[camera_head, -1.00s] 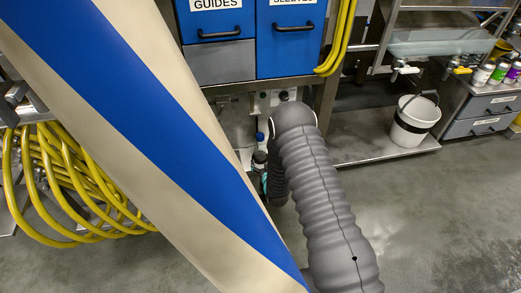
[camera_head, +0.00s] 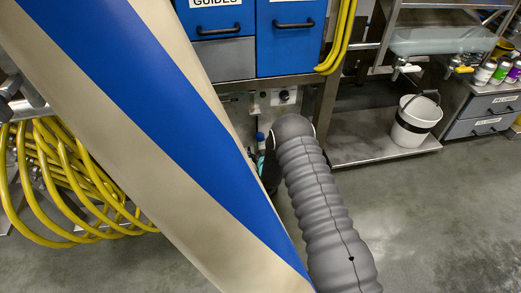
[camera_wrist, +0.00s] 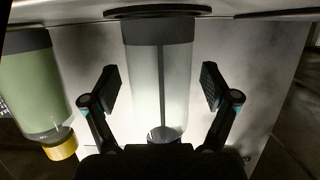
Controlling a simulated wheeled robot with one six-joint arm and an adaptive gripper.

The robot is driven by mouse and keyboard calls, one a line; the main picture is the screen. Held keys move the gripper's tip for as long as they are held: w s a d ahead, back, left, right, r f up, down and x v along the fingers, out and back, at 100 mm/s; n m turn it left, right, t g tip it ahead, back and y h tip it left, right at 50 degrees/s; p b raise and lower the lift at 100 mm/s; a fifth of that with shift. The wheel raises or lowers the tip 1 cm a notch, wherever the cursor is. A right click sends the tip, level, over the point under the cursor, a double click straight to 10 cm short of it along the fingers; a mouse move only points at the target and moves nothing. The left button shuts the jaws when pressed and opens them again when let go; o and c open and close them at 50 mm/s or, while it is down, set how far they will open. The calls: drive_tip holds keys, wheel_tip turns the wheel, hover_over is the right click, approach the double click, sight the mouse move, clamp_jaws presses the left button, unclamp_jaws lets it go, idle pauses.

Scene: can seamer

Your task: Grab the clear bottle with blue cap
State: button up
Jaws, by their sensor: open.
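The clear bottle (camera_wrist: 172,85) stands in the middle of the wrist view, pale and see-through, with a dark band at its upper end in the picture. A dark line runs along its length. My gripper (camera_wrist: 163,87) is open, with one finger on each side of the bottle and a visible gap on both sides. The bottle's lower end in the picture and its cap are mostly hidden behind the gripper body. In the head view a small blue cap (camera_head: 260,137) shows beside my arm; the bottle below it is mostly covered.
A green bottle (camera_wrist: 35,85) with a yellow cap (camera_wrist: 61,145) is left of the clear bottle in the wrist view. Blue drawers (camera_head: 290,38) hang above the spot. A white bucket (camera_head: 415,118) stands on a low shelf at right, and yellow hoses (camera_head: 65,185) hang at left.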

drive_tip(key=c, duration=1.3)
drive_tip(key=shift+r, duration=0.1)
